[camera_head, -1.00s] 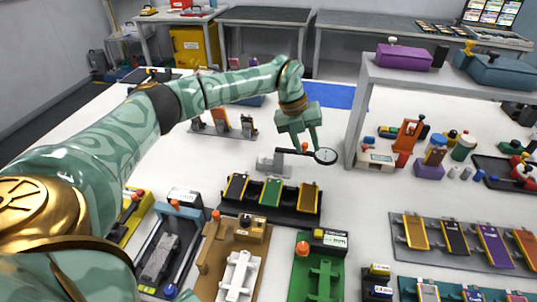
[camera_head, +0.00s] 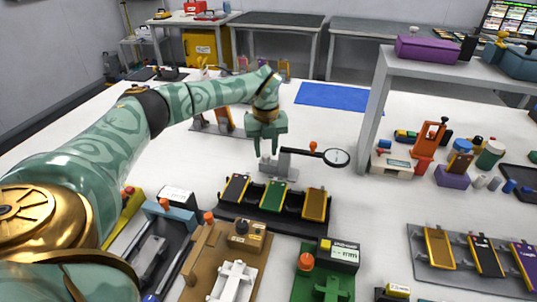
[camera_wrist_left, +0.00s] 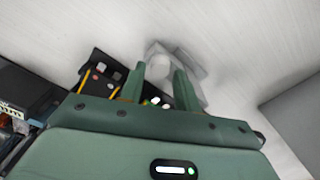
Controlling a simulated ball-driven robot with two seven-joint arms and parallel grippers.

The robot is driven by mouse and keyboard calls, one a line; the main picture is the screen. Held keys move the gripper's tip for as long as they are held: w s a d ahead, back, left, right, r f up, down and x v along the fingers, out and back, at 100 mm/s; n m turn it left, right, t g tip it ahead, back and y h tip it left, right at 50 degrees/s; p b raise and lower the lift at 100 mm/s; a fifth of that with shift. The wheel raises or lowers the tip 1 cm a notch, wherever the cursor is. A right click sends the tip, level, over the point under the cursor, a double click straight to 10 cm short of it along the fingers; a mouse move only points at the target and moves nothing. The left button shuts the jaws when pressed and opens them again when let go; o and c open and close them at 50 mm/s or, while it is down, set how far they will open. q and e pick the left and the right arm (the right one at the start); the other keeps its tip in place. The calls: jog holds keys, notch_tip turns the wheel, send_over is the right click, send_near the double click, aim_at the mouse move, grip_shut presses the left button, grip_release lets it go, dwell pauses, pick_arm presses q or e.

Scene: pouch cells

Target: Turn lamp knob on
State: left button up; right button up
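The lamp has a grey base (camera_head: 284,162), a dark arm with a round magnifier lens (camera_head: 336,158), and an orange knob (camera_head: 313,146) on top near the lens. It stands behind a black rack of cells. My left gripper (camera_head: 268,148) points down beside the lamp, to the left of the knob, with its fingers apart and nothing visibly held. In the left wrist view, the open fingers (camera_wrist_left: 159,90) have the blurred grey base (camera_wrist_left: 163,66) beyond and partly between them. The knob cannot be made out there. My right gripper is out of view.
The black rack (camera_head: 232,212) with yellow and green cells lies in front of the lamp. Brown (camera_head: 199,273) and green (camera_head: 310,284) fixtures stand nearer. A raised grey shelf (camera_head: 376,110) is to the right. White table beside the blue mat (camera_head: 335,96) is clear.

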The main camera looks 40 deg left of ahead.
pick_arm(q)
jog(key=shift+f, duration=0.85)
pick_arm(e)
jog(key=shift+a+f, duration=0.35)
pick_arm(q)
grip_shut()
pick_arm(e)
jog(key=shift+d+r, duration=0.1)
